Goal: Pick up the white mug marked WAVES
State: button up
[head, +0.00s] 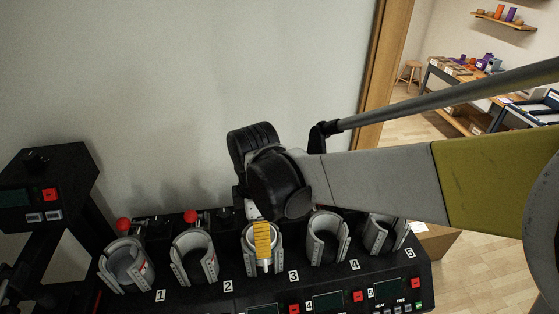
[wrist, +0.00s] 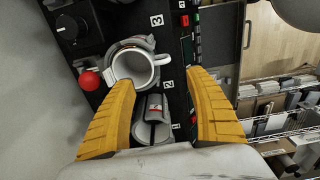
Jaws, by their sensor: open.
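A white mug (wrist: 136,66) sits in the press cradle at number 3, its open mouth and handle showing in the wrist view. The handle points right. No marking on it can be read. My gripper (wrist: 162,79) is open, its two yellow fingers spread and empty, with the mug beyond the fingertips and left of the middle of the gap. In the head view my gripper (head: 263,243) hangs over cradle 3, and a finger hides most of what is there.
Cradle 2 (head: 195,260) stands to the left and cradle 4 (head: 327,240) to the right on the black press (head: 210,298). A red knob (wrist: 89,81) stands beside the cradles. A wall rises behind the press.

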aim_at(250, 237)
notch_tip(250, 237, down, 4)
jog(key=shift+s+f, duration=0.1)
jog(key=shift+f, duration=0.05)
jog(key=shift+d+f+p, duration=0.15)
jog(key=shift+f+p, duration=0.2)
jog(key=shift+f, duration=1.15)
jog(key=shift+d+f+p, duration=0.1)
jog(key=shift+f+p, duration=0.2)
jog(key=shift+f, duration=1.15)
grip_shut()
